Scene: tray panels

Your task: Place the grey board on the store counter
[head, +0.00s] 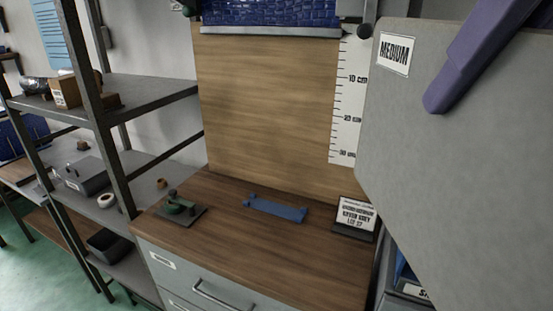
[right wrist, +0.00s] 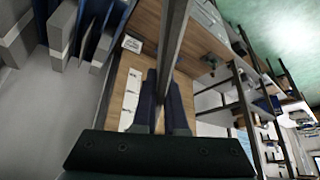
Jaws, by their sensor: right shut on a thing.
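The grey board (head: 440,150) is a large flat panel with a white MEDIUM label, filling the right side of the head view. One purple finger of my right gripper (head: 470,60) lies across its face near the top. In the right wrist view, my right gripper (right wrist: 165,105) is shut on the board, which shows edge-on as a thin strip (right wrist: 173,40). The store counter (head: 235,215) has a brown wooden top over grey drawers and stands below and left of the board, apart from it. My left gripper is out of view.
On the counter are a green tool (head: 180,207), a blue bracket (head: 275,208) and a sign card (head: 355,215). A wooden back panel (head: 265,100) with a ruler strip (head: 348,100) rises behind. A loaded metal shelf (head: 150,88) stands left. The counter's front middle is bare.

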